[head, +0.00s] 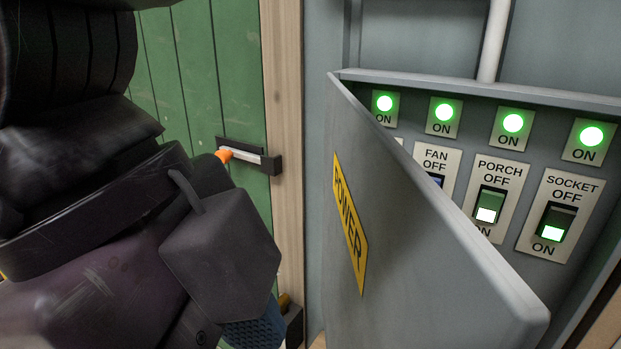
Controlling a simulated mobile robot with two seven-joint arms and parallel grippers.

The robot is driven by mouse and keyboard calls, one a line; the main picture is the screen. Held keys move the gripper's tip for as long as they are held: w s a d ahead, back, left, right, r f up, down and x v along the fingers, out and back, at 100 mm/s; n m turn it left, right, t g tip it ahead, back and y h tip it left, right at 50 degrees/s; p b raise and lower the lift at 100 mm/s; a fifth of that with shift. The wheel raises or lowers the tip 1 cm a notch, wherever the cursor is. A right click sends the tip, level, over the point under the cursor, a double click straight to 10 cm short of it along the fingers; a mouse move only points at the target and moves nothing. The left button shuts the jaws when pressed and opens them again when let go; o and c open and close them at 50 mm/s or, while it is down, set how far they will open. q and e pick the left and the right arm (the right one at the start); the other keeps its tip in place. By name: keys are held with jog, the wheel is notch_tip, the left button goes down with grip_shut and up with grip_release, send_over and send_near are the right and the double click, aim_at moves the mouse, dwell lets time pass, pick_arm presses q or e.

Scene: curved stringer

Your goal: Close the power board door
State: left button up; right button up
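The power board door (400,235) is a grey panel with a yellow POWER label (350,225). It stands partly open, swung out from the grey power board box (470,88), whose switches show behind it. My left arm fills the left side of the head view. The blue textured piece at its lower end (255,334) looks like part of my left gripper, cut off by the bottom edge. It is left of the door, with a visible gap between them. Its fingers cannot be made out. My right gripper is not in view.
Inside the box are several lit green ON lights (513,123) and labelled switches, including FAN, PORCH (490,204) and SOCKET (553,222). A green plank door (185,75) with a dark latch (262,160) and a wooden frame (284,100) stand left of the box. A pale pipe (494,40) rises above it.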

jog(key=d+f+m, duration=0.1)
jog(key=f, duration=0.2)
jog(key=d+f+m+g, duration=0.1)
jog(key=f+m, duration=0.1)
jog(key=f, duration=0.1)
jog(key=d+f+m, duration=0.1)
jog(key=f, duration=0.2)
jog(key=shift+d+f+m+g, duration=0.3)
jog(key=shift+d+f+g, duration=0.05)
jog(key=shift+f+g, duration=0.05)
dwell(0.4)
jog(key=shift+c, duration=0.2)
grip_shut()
